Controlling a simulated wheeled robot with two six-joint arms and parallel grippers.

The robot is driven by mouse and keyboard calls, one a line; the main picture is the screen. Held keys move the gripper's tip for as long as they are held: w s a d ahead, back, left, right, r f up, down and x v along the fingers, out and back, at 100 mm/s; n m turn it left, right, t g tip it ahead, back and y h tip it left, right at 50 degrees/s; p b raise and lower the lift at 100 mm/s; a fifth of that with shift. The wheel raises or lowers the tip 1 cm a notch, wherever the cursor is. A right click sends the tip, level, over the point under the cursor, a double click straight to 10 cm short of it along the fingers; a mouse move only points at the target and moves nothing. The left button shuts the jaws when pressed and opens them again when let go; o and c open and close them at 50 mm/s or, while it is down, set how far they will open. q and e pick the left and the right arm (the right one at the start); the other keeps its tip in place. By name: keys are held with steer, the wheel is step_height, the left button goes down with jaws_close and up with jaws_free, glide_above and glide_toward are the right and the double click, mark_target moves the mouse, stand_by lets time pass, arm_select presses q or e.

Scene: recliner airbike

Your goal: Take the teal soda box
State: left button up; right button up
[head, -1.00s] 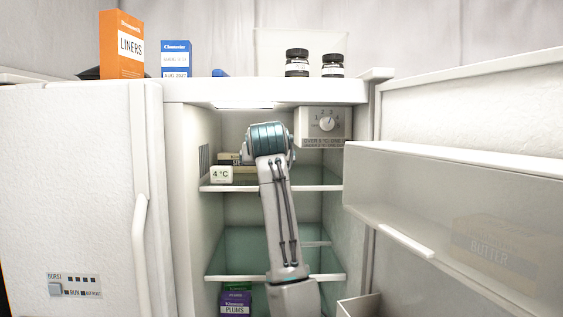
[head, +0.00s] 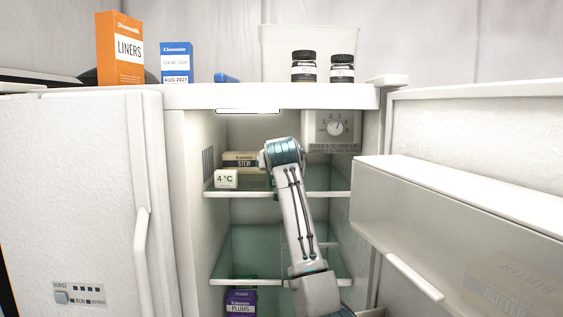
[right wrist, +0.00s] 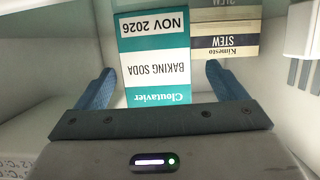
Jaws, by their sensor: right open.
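The teal and white baking soda box (right wrist: 155,62) shows upside down in the right wrist view, with its printed face towards the camera. It stands beside a tan and black stew box (right wrist: 226,42). My right gripper (right wrist: 160,66) is open, its two blue fingers spread to either side of the soda box's near end. I cannot tell if a finger touches it. In the head view my right arm reaches into the open fridge at the upper shelf (head: 325,193) and hides the gripper and most of the soda box. My left gripper is not in view.
The stew box (head: 240,162) and a 4 °C display (head: 226,179) are left of my arm. A dial panel (head: 333,130) hangs above right. The open door with its bin (head: 430,210) is at the right. A purple plums box (head: 240,303) sits lower down.

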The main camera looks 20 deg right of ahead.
steer(key=shift+w+d+p, duration=0.35)
steer(key=shift+w+p, duration=0.25)
steer(key=shift+w, duration=0.25)
steer(key=shift+w+d+f, duration=0.1)
steer(key=shift+w+f, duration=0.3)
steer(key=shift+f, duration=0.05)
steer(key=shift+r, duration=0.1)
steer(key=c, duration=1.3)
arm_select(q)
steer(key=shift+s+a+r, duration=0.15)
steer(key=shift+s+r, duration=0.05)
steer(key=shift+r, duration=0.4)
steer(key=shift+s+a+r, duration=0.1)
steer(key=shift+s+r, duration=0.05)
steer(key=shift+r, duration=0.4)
arm_select(e)
steer(key=shift+r, duration=0.1)
